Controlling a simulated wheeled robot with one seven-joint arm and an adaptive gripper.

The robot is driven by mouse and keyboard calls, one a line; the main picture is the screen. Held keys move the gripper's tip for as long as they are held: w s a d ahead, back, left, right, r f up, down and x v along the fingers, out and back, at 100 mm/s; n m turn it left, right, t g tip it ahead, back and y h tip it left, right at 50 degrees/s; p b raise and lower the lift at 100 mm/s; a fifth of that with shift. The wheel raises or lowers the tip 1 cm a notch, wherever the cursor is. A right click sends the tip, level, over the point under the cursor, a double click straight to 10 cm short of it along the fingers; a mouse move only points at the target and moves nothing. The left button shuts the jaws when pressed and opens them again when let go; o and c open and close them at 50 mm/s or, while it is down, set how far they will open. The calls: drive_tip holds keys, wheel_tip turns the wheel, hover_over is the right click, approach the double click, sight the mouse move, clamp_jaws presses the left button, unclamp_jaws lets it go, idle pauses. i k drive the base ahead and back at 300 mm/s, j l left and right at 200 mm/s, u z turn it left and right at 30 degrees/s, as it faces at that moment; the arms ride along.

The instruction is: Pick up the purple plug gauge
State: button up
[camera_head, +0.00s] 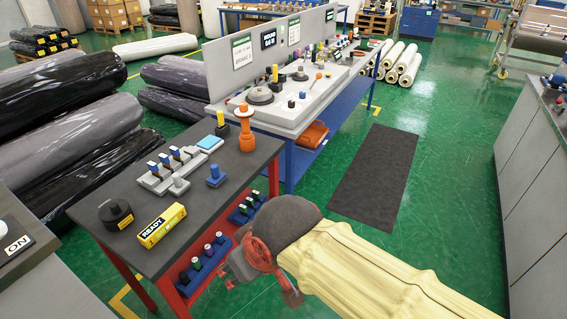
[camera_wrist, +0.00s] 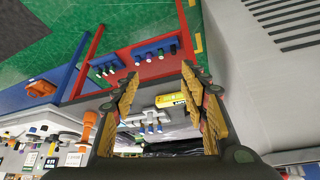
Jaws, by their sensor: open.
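My gripper (camera_wrist: 160,78) is open, with nothing visible between its fingers in the wrist view. In the head view my gripper (camera_head: 262,270) is in front of the red-framed table, close to its lower shelf. On that shelf are two blue racks, a nearer one (camera_head: 205,262) and a farther one (camera_head: 243,212), each with several small plug gauges upright. They also show in the wrist view as one rack (camera_wrist: 157,51) and another (camera_wrist: 107,68). I cannot tell which gauge is purple; the handles are too small. My arm hides part of the shelf.
The dark tabletop (camera_head: 130,250) holds a yellow READY box (camera_head: 162,225), a black round gauge (camera_head: 116,214), a grey holder (camera_head: 165,176) and an orange stand (camera_head: 246,135). A long blue bench stands behind. Green floor with a dark mat (camera_head: 375,175) is open to the right.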

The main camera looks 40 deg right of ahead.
sight(209, 252)
drive_tip(key=z, duration=3.1)
drive_tip(key=u, duration=2.9)
drive_tip(key=j+z, duration=0.45)
drive_tip(key=i+j+z, duration=0.1)
drive_tip(key=j+z, duration=0.4)
drive_tip(key=l, duration=0.15)
